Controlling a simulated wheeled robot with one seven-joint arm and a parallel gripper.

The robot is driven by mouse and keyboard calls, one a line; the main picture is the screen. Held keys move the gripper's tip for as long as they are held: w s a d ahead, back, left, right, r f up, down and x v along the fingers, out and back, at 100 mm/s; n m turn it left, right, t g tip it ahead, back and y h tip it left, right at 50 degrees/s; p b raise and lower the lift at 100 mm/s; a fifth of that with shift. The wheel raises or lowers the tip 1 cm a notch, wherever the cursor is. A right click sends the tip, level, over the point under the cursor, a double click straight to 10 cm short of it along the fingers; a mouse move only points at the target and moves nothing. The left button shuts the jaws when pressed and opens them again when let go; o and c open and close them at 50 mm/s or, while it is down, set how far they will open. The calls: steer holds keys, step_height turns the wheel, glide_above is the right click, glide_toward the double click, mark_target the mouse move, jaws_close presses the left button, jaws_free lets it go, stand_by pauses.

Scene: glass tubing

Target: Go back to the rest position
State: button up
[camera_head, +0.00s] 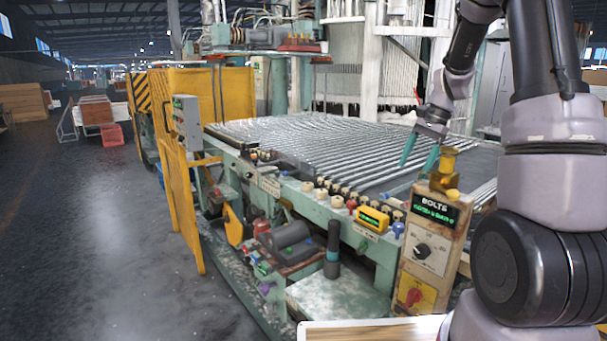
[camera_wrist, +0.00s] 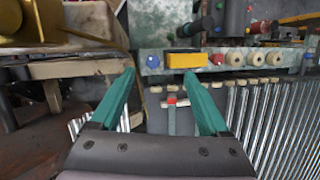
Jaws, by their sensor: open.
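My gripper (camera_head: 421,151) shows in the head view above the right part of the machine's bed, with its two teal fingers pointing down. It is open and empty. In the wrist view my gripper (camera_wrist: 165,95) shows both fingers spread apart, with nothing between them. The glass tubes (camera_head: 335,150) lie side by side across the machine's bed. They also show in the wrist view (camera_wrist: 275,125) at the right, apart from the fingers.
A control box (camera_head: 427,245) marked "BOLTS" stands near my arm at the right. A yellow device (camera_head: 373,218) sits on the machine's front edge among several knobs. A yellow guard panel (camera_head: 180,200) stands at the machine's left. The floor (camera_head: 75,220) at the left is clear.

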steer(key=s+a+r+n+t+h, duration=0.1)
steer(key=s+a+r+n+t, duration=0.3)
steer(key=s+r, duration=0.8)
steer(key=s+a+r+n+t, duration=0.3)
steer(key=s+a+r+n, duration=0.1)
steer(key=s, duration=0.7)
steer(key=shift+s+r+h, duration=0.15)
steer(key=shift+r+h, duration=0.25)
steer(key=shift+r, duration=0.35)
steer(key=shift+c, duration=0.2)
